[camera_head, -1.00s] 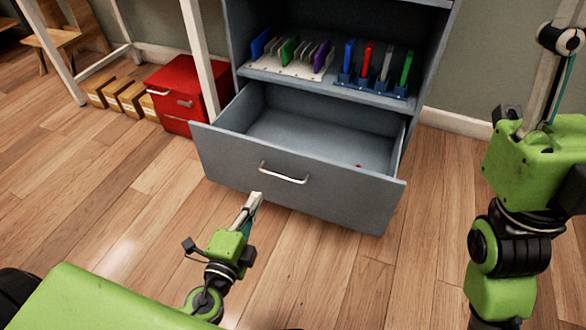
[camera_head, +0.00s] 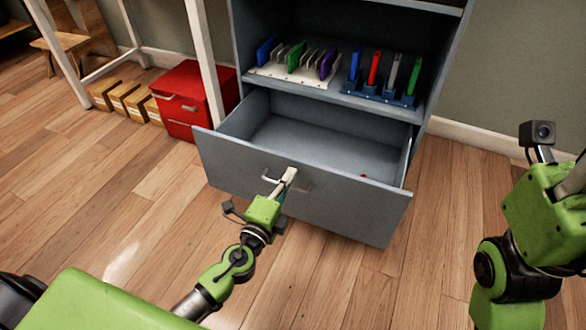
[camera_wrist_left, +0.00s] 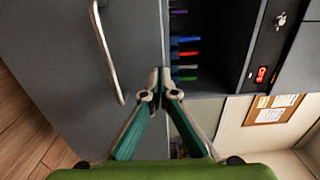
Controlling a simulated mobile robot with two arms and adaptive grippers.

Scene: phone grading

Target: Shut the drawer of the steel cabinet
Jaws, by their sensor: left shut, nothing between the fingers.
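The steel cabinet (camera_head: 437,95) stands ahead with its grey drawer (camera_head: 350,212) pulled out. The drawer's inside shows from above, with a tiny red spot (camera_head: 364,176) near its right end. My left gripper (camera_head: 291,172) is shut and empty, with its fingertips at the drawer front beside the bar handle (camera_head: 268,179), partly covering it. In the left wrist view the shut fingertips (camera_wrist_left: 160,76) are to the right of the handle (camera_wrist_left: 105,52), over the drawer front's edge; contact cannot be told. My right arm is at the right; its fingers are out of frame.
On the shelf above the drawer are a white rack (camera_head: 290,76) and a blue rack (camera_head: 378,94) holding colored phone-like slabs. A red cabinet (camera_head: 190,88) and small cardboard boxes (camera_head: 125,98) stand at the left. The wooden floor before the drawer is clear.

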